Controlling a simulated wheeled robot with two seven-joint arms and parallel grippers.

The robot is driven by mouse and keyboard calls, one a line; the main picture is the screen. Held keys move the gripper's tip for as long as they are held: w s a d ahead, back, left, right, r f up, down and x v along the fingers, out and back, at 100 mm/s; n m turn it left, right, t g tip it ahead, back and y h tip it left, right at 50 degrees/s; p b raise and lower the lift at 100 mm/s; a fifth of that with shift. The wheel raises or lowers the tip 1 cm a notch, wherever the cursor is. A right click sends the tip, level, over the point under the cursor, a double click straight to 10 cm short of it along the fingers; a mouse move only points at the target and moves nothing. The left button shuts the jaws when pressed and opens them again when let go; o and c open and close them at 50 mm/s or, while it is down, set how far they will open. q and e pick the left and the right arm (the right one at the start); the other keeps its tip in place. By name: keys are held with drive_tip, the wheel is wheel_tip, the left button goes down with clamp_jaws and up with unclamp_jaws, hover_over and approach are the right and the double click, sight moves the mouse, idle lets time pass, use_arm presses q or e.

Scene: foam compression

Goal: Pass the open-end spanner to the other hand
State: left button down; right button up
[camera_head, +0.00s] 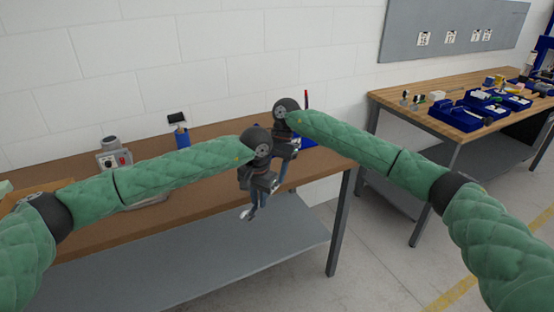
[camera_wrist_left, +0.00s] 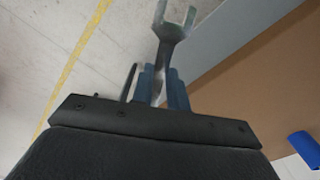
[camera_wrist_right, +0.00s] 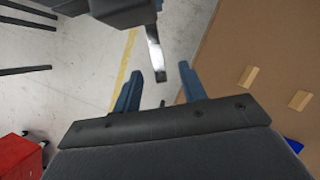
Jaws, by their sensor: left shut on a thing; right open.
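The metallic open-end spanner (camera_wrist_left: 174,28) is held in my left gripper (camera_wrist_left: 162,78), its open jaw pointing away from the fingers. In the head view my left gripper (camera_head: 258,200) is in front of the bench's front edge, and only a small part of the spanner (camera_head: 246,213) shows below it. In the right wrist view a bright length of the spanner (camera_wrist_right: 155,52) shows below my left gripper's dark body. My right gripper (camera_wrist_right: 160,78) is open and empty; the spanner is beyond its fingertips, apart from them. In the head view my right gripper is partly hidden behind the left one.
A brown-topped workbench (camera_head: 200,207) with a grey lower shelf (camera_head: 190,265) lies beneath and behind the grippers. A grey device (camera_head: 112,155) and a blue container (camera_head: 308,141) stand on it. A second bench (camera_head: 425,105) with blue trays is at the right. Floor shows between them.

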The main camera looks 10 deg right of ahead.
drive_tip(key=shift+x, duration=1.85)
clamp_jaws()
use_arm(q)
drive_tip(key=c, duration=1.3)
unclamp_jaws()
drive_tip(key=shift+r, duration=0.1)
